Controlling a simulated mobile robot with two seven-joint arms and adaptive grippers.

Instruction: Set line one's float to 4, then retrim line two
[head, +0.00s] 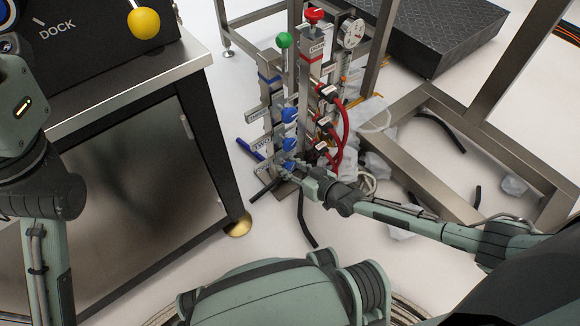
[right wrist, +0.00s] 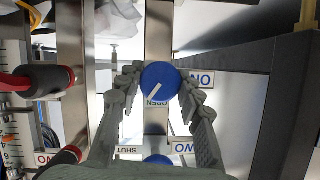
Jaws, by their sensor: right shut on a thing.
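The upright valve stand (head: 308,75) is in the middle of the head view. It carries several blue knobs, two of them clear at the upper (head: 289,115) and middle (head: 289,143) heights. My right gripper (head: 289,169) is at the lower part of the stand. In the right wrist view, its fingers (right wrist: 159,88) close on both sides of a round blue knob (right wrist: 159,77) with a white pointer line. OPEN and SHUT labels show upside down. Another blue knob (right wrist: 158,161) is partly cut off. My left gripper is out of view.
Red hoses (head: 343,125), a green ball (head: 284,40), a red top knob (head: 314,16) and a gauge (head: 352,33) are on the stand. A steel-topped bench (head: 140,95) stands left, a metal frame (head: 430,170) right. Black hose pieces (head: 305,220) lie on the floor.

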